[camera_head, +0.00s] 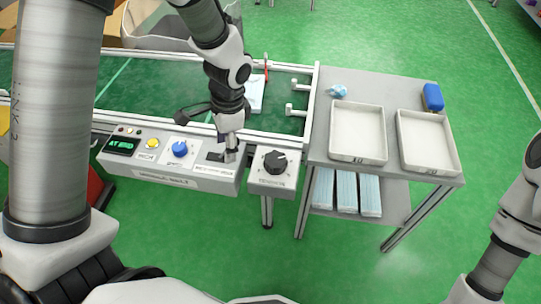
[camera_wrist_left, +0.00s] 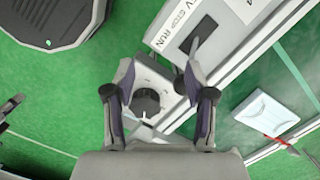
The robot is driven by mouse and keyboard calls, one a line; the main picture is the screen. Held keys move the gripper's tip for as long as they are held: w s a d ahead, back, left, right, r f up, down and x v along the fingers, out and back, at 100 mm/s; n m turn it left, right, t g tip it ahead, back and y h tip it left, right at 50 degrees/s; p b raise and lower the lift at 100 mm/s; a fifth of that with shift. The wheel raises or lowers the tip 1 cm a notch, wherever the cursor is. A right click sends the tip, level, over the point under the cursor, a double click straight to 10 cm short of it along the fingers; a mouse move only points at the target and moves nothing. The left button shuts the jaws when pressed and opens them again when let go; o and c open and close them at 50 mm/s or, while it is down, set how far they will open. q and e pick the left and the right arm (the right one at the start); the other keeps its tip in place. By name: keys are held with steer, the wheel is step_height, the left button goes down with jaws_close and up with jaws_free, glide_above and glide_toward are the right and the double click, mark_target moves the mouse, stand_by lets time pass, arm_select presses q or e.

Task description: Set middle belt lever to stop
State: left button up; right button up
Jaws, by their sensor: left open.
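The middle belt's control panel (camera_head: 165,170) runs along the front of the conveyor. Its black lever (camera_wrist_left: 192,44) shows in the wrist view at a dark slot beside a STOP/RUN label (camera_wrist_left: 172,27); I cannot tell which setting it is at. In the head view the dark slot (camera_head: 214,157) is partly covered by my left gripper (camera_head: 231,151). In the wrist view my left gripper (camera_wrist_left: 157,75) is open, its right fingertip near the lever and nothing held between the fingers. My right gripper is not in view; only its arm shows at the right.
A separate box with a black knob (camera_head: 275,161) stands right of the panel. The panel also has a blue knob (camera_head: 180,149) and a yellow button (camera_head: 152,143). A grey cart at right holds two white trays (camera_head: 358,105) and a blue item (camera_head: 433,97).

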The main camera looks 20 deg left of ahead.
arm_select(q)
steer(key=w+r+t+b, duration=0.1)
steer(key=w+r+t, duration=0.1)
steer(key=w, duration=0.1)
steer(key=shift+w+d+r+b, duration=0.1)
steer(key=shift+d+r+b, duration=0.1)
steer(key=shift+r+b, duration=0.2)
steer(key=shift+w+a+r, duration=0.1)
steer(key=shift+w+r, duration=0.05)
steer(key=shift+r, duration=0.2)
steer(key=f+b, duration=0.1)
steer(key=f, duration=0.1)
steer(key=f+b, duration=0.1)
steer(key=f, duration=0.2)
steer(key=f+b, duration=0.1)
steer(key=f, duration=0.1)
steer(key=shift+w+a+f, duration=0.2)
steer(key=shift+w+a, duration=0.15)
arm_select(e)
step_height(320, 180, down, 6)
arm_select(q)
jaws_close()
